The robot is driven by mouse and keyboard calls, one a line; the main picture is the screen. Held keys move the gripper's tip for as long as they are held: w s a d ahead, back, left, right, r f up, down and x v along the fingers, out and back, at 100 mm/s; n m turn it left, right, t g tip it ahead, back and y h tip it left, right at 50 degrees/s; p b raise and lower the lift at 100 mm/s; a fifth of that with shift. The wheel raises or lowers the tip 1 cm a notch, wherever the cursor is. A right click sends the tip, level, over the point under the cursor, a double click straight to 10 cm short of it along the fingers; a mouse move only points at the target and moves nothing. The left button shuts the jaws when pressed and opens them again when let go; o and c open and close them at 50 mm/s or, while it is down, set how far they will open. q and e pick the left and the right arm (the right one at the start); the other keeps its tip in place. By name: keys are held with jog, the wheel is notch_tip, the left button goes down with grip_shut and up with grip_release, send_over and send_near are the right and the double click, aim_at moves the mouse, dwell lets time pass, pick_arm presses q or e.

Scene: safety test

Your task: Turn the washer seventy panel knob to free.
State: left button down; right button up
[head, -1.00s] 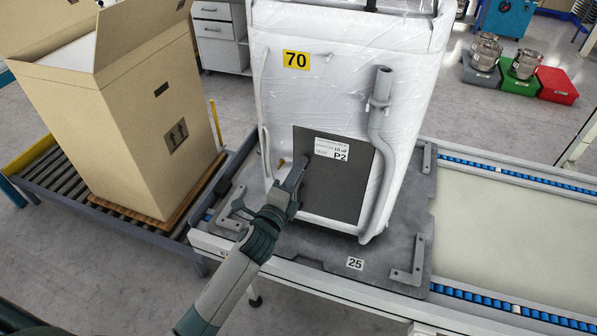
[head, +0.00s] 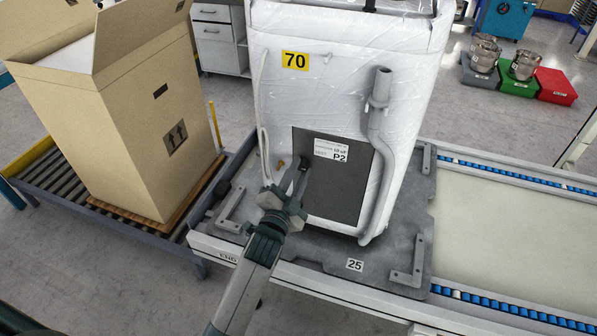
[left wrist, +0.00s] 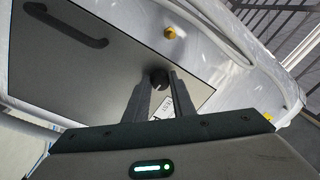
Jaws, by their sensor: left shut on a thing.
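The washer (head: 350,60) stands wrapped in clear film, with a yellow "70" label (head: 296,61). A dark grey panel (head: 335,205) marked P2 sits low on its facing side. The small black knob (left wrist: 159,78) is on this panel; it also shows at the panel's upper left in the head view (head: 305,161). My left gripper (head: 301,165) reaches the panel, its two fingers on either side of the knob and shut on it. The fingers also show in the left wrist view (left wrist: 159,88). Any pointer or marking on the knob is hidden or too small to read. My right gripper is out of view.
A grey hose (head: 378,130) runs down the washer right of the panel. A black handle (left wrist: 65,22) and a brass-coloured fitting (left wrist: 171,32) are near the knob. The washer stands on a grey pallet (head: 310,248) marked 25. A large open carton (head: 125,135) stands left.

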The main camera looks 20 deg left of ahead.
pick_arm(q)
jog(key=shift+f+n, duration=0.1)
jog(key=shift+n, duration=0.5)
jog(key=c, duration=1.5)
grip_release()
jog(key=shift+s, duration=0.1)
jog(key=shift+s+f, duration=0.15)
jog(key=shift+s, duration=0.4)
jog(key=s+b, duration=0.1)
jog(key=s, duration=0.4)
jog(key=s+b, duration=0.2)
jog(key=s, duration=0.3)
jog(key=s+f+b, duration=0.1)
jog(key=s, duration=0.5)
jog(key=shift+a+b, duration=0.3)
jog(key=shift+b, duration=0.1)
jog(key=shift+f, duration=0.1)
